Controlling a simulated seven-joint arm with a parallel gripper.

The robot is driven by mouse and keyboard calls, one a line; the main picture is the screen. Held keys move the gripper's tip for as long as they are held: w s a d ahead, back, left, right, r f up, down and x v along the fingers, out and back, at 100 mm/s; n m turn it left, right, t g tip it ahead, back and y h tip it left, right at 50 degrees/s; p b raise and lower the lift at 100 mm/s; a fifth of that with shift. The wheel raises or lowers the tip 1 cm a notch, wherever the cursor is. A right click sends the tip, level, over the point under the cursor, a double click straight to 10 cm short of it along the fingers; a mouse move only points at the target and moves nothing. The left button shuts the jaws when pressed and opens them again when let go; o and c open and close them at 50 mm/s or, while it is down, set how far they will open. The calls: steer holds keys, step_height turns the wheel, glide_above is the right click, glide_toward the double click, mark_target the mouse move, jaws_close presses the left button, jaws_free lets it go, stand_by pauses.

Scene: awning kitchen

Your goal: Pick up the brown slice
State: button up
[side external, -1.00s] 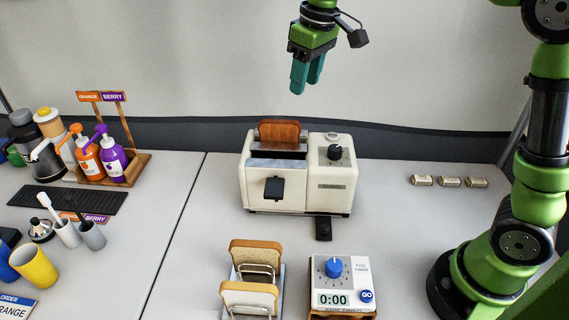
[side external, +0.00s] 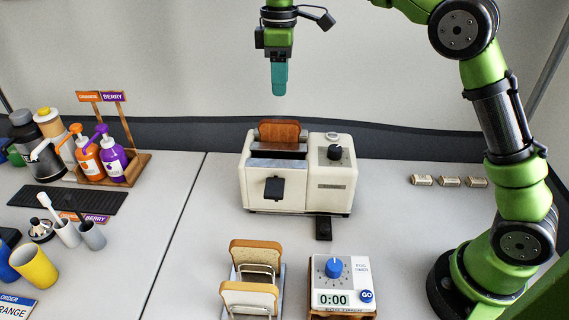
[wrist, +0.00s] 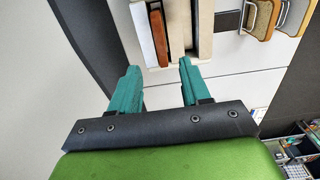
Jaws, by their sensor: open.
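The brown slice (side external: 279,132) stands upright in the back slot of the cream toaster (side external: 336,183), its top sticking out above the slot. In the wrist view the brown slice (wrist: 159,38) is a narrow reddish-brown strip along the toaster (wrist: 203,30). My gripper (side external: 279,92) hangs above the toaster with its fingers pointing down, clear of the slice. In the wrist view my gripper (wrist: 160,72) is open and empty, its two teal fingers spread, with the slice ahead between their lines.
Two pale bread slices (side external: 256,256) stand in a wire rack in front of the toaster. An egg timer (side external: 343,285) is beside them. Orange and purple pump bottles (side external: 112,160) stand at left. Three small labelled blocks (side external: 449,181) lie at right.

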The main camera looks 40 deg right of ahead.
mark_target(279, 121)
step_height(279, 121, down, 11)
steer(key=shift+w+a+f, duration=0.1)
stand_by(0.4)
steer(key=c, duration=0.8)
